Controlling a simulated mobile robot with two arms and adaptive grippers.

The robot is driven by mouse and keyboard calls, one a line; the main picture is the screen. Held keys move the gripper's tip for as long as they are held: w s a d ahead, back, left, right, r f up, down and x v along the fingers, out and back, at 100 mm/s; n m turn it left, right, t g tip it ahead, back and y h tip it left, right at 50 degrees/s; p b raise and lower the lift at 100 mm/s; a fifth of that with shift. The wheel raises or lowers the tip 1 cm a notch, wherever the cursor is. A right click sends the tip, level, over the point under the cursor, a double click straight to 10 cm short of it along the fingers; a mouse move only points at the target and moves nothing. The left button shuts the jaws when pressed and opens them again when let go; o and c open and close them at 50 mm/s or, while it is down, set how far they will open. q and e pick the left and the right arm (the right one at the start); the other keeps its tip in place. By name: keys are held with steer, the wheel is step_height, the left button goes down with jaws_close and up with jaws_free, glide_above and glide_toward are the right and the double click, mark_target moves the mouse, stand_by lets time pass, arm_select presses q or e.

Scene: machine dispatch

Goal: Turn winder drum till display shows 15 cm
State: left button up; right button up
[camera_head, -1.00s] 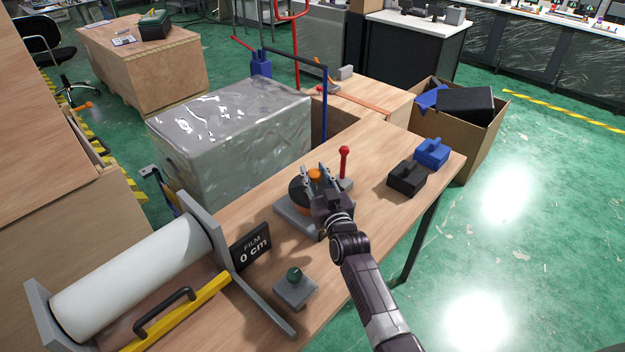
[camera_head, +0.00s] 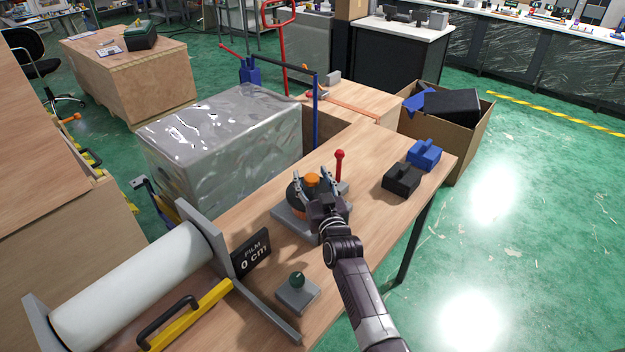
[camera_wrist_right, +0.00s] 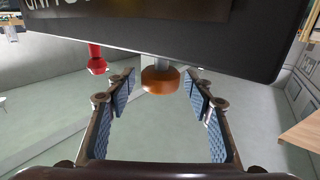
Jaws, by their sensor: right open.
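The winder drum (camera_head: 296,200) is a dark round drum with an orange knob (camera_head: 312,178) on a grey base plate (camera_head: 287,217), on the wooden table. The display (camera_head: 251,253) is a black sign reading FILM 0 cm. My right gripper (camera_head: 312,187) is open at the drum, its fingers on either side of the orange knob in the head view. In the right wrist view the orange knob (camera_wrist_right: 160,80) lies between and just beyond the fingertips (camera_wrist_right: 159,82), with gaps on both sides. My left gripper is not in view.
A red-knobbed lever (camera_head: 339,167) stands close beside the drum. Black (camera_head: 401,180) and blue (camera_head: 425,154) blocks lie to the right. A green-button box (camera_head: 297,292), a white film roll (camera_head: 135,290) and a yellow handled bar (camera_head: 190,320) are in front and left.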

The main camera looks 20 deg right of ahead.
steer(key=s, duration=1.2)
steer(key=shift+a, duration=0.35)
